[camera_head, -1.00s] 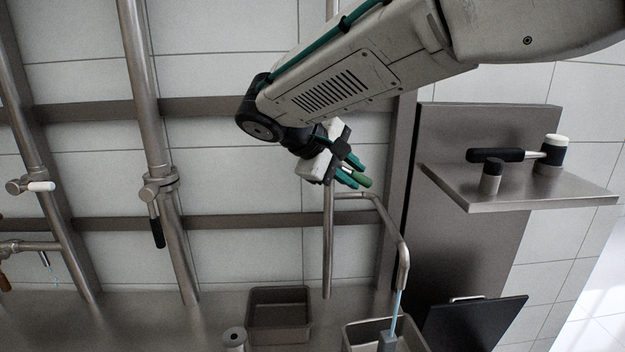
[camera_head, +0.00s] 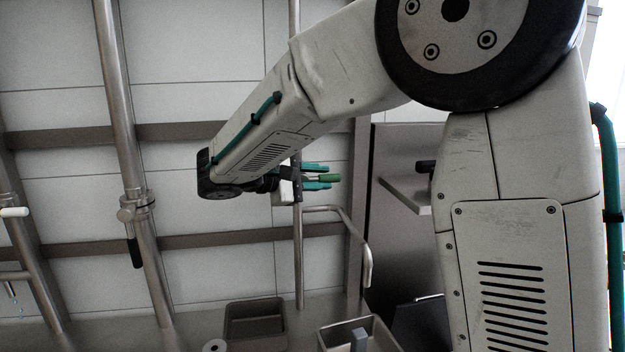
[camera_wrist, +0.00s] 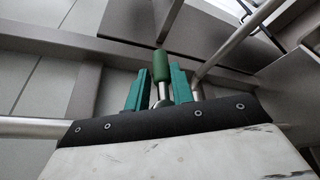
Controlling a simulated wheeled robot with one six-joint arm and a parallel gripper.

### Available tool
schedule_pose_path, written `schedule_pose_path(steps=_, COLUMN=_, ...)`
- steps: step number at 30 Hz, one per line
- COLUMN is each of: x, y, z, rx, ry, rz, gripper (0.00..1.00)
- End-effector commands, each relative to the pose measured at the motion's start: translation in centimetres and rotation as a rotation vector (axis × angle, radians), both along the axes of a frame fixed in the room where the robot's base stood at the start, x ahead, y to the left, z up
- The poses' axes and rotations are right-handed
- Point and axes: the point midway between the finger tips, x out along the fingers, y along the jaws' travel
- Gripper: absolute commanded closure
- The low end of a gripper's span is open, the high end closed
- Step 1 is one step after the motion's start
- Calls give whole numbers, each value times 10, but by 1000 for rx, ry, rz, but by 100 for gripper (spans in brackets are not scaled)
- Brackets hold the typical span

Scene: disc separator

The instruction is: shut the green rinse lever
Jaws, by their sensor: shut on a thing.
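The green rinse lever (camera_head: 328,178) points right from the upright pipe (camera_head: 298,240), roughly level in the head view. My gripper (camera_head: 320,177) has its teal fingers on either side of the lever and is shut on it. In the wrist view the green grip (camera_wrist: 161,65) sticks out beyond the fingertips, with its metal stem between the two teal fingers (camera_wrist: 160,92). The valve body is mostly hidden behind my gripper. The bent spout (camera_head: 367,270) below shows no stream from its end.
A basin (camera_head: 328,337) with a grey block (camera_head: 359,341) stands under the spout, beside a second tray (camera_head: 254,318). A black-handled lever (camera_head: 134,252) hangs on a pipe at left, with a white-handled one (camera_head: 14,212) farther left. A shelf (camera_head: 408,194) is partly hidden by my arm.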

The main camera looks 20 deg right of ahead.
Motion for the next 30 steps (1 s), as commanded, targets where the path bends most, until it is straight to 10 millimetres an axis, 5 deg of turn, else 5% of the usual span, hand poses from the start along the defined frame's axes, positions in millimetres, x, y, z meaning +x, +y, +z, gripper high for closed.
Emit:
schedule_pose_path(steps=10, x=1, y=1, z=-6, rx=3, ry=10, rz=7, gripper=100)
schedule_pose_path(steps=11, x=1, y=1, z=-6, rx=3, ry=10, rz=7, gripper=68)
schedule_pose_path(steps=12, x=1, y=1, z=-6, rx=3, ry=10, rz=7, gripper=60)
schedule_pose_path(steps=22, x=0, y=4, z=-2, rx=2, ry=6, rz=3, gripper=60)
schedule_pose_path(steps=30, x=-4, y=46, z=6, rx=2, ry=5, rz=5, gripper=60)
